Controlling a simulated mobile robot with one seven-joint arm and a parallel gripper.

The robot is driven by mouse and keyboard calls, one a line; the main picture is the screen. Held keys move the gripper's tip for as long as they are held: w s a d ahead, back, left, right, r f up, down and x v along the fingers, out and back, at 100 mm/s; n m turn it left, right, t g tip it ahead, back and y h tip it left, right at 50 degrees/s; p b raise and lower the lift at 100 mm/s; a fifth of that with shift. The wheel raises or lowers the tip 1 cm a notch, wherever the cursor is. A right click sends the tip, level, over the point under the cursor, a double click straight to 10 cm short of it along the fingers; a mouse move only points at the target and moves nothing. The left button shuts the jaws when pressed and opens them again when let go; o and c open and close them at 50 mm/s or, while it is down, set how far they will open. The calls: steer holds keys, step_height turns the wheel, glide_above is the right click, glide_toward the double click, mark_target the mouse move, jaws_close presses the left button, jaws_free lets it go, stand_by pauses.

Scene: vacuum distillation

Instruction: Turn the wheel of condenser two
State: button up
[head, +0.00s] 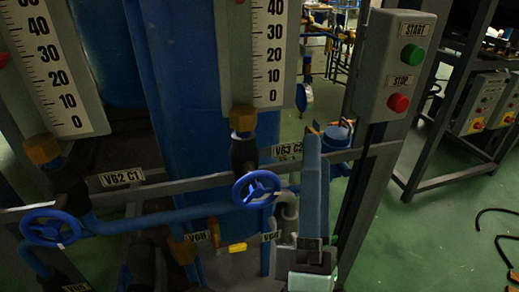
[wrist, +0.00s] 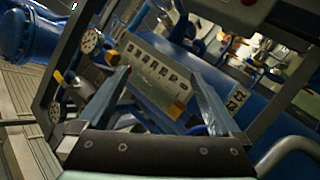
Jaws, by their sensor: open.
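The blue handwheel of condenser two (head: 257,190) sits on a dark valve below the right scale, left of the label reading about "V63 C2" (head: 287,152). A second blue handwheel (head: 50,228) is at the left, near the label "V62 C1" (head: 122,177). My gripper (head: 313,145) points upward just right of the condenser two wheel in the head view, apart from it in the picture; their depth gap is unclear. In the wrist view my gripper (wrist: 159,73) has its fingers spread and empty, with a scale plate (wrist: 150,78) beyond. I cannot make out the wheel clearly there.
A control box (head: 397,65) with a green START button (head: 412,54) and a red stop button (head: 399,103) is at the upper right on a grey post. A horizontal grey rail (head: 205,183) runs behind the wheels. Black hoses (head: 495,225) lie on the open green floor at right.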

mark_target(260, 186)
steer(key=s+a+f+n+g+y+p, duration=0.2)
steer(key=s+f+n+y, duration=0.1)
steer(key=f+n, duration=0.4)
steer(key=s+a+f+n+g+y+p, duration=0.1)
steer(key=s+a+f+n+y, duration=0.15)
steer(key=f+n, duration=0.4)
steer(key=shift+n+y, duration=0.45)
steer(key=shift+n, duration=0.2)
steer(key=p+x, duration=0.1)
steer(key=x, duration=0.3)
steer(key=p+x, duration=0.1)
steer(key=x, duration=0.4)
steer(key=r+p+x, duration=0.1)
steer(key=x, duration=0.3)
steer(key=shift+w+r+p, duration=0.1)
steer(key=shift+w+p, duration=0.05)
steer(key=shift+p, duration=0.2)
steer(key=c, duration=0.9)
